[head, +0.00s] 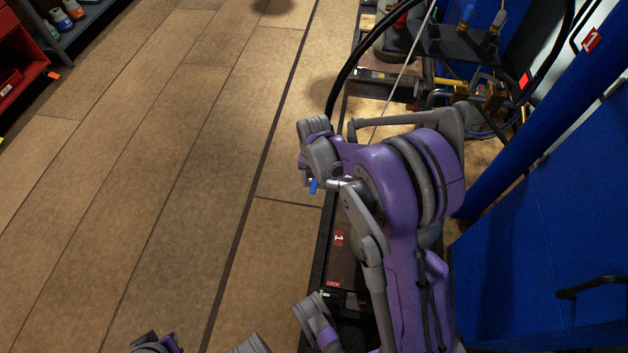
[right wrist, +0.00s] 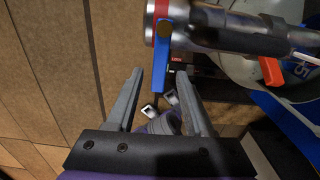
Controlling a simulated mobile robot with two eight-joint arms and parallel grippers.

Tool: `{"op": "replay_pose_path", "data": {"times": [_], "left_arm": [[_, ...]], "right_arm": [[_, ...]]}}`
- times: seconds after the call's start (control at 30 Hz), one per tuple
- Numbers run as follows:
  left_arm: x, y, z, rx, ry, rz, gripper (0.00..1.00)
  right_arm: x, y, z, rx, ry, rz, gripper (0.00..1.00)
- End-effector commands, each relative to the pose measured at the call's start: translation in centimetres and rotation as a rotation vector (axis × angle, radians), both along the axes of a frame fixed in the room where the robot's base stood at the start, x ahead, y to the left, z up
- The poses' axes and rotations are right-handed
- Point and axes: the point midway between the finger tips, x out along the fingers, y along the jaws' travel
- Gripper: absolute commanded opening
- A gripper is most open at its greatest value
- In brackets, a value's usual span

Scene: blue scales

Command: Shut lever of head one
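A small blue lever (head: 313,186) sits at the left end of a steel pipe (head: 340,184) in the head view. In the right wrist view the blue lever (right wrist: 161,72) points down the picture, across the pipe (right wrist: 215,28), with a red ring beside it. My right gripper (head: 308,170) is just above the lever in the head view, its fingers partly hidden. The right wrist view shows this gripper (right wrist: 163,74) open, one finger on each side of the lever with gaps. Whether it is at the lever's depth is unclear. No left fingers show.
A dark bench with a red "1" label (head: 338,238) and a LOCK label (head: 333,283) runs beside my right arm. Hoses and brass fittings (head: 487,95) stand behind, blue panels (head: 545,230) to the right. The tiled floor (head: 150,170) on the left is free.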

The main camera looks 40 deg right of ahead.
Motion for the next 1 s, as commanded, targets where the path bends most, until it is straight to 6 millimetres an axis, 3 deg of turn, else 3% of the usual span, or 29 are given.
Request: {"op": "replay_pose_path", "data": {"times": [0.27,0.7,1.0], "left_arm": [[0.0,0.0,0.3,0.000,-0.001,0.000,0.00],[-0.3,0.0,3.2,0.000,-0.011,0.000,0.00],[-0.4,0.0,3.8,0.000,-0.013,0.000,0.00]], "right_arm": [[0.0,0.0,0.6,0.001,-0.001,0.000,0.53],[0.0,0.0,8.8,0.001,-0.001,0.000,0.53],[0.0,0.0,10.9,0.000,0.000,0.000,0.53]]}}
